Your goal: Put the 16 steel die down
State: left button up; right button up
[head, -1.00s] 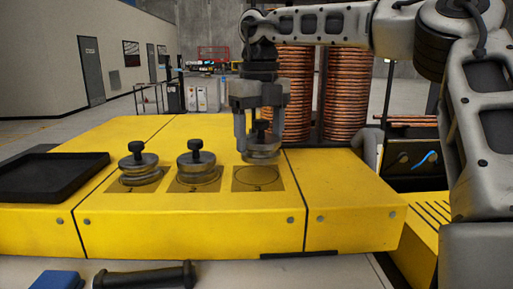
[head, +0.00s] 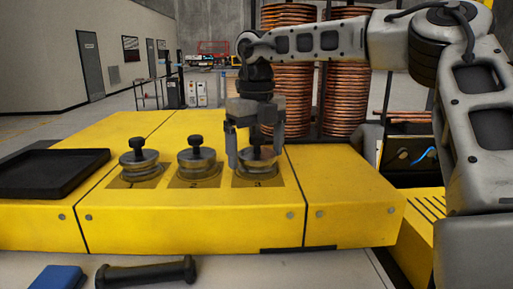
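A round steel die (head: 258,168) with a black knob sits on the marked spot 3 of the yellow bench (head: 190,220), upright and level as far as I can see. My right gripper (head: 256,158) is straight above it, pointing down, with a finger on each side of the knob. The fingers look open, with a gap beside the knob; they hide part of the die. Two similar dies stand on spot 1 (head: 139,162) and spot 2 (head: 197,160). I cannot read any size on the dies. My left gripper is not in view.
A black tray (head: 50,190) lies at the left of the bench. A dark handle-like bar (head: 146,272) and a blue object (head: 58,278) lie on the grey surface in front. Copper coils (head: 345,90) stand behind. The bench's right part is clear.

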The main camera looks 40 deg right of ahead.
aim_at(256, 136)
notch_tip(256, 136, up, 12)
jog(key=shift+r, duration=0.15)
dwell(0.5)
dwell(0.5)
